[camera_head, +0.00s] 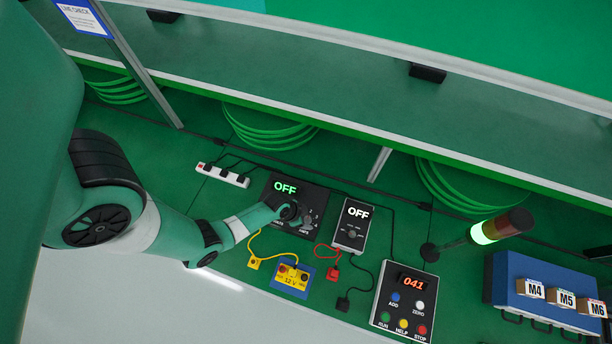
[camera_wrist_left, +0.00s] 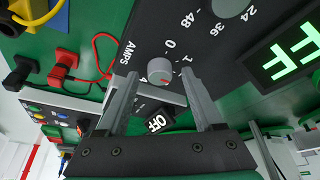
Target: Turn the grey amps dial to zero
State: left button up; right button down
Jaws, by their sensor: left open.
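The grey amps dial (camera_wrist_left: 160,70) is a small round knob on a black panel in the left wrist view, beside the word AMPS and the printed marks 0 and 1. A small red mark shows near its lower edge. My left gripper (camera_wrist_left: 159,82) is open, with one finger on each side of the dial; I cannot tell whether they touch it. In the head view my left gripper (camera_head: 290,212) is over the black power unit (camera_head: 313,196) with a green OFF display, and its arm hides part of the panel. My right gripper is not in view.
A larger grey knob (camera_wrist_left: 228,5) is close by on the same panel. A black meter (camera_head: 351,237) stands right of the unit. A yellow 12 V block (camera_head: 290,279), cables and a button box (camera_head: 404,303) lie nearby. A signal lamp (camera_head: 484,233) stands farther right.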

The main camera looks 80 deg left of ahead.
pick_arm(q)
jog(key=shift+f, duration=0.1)
grip_shut()
dwell(0.3)
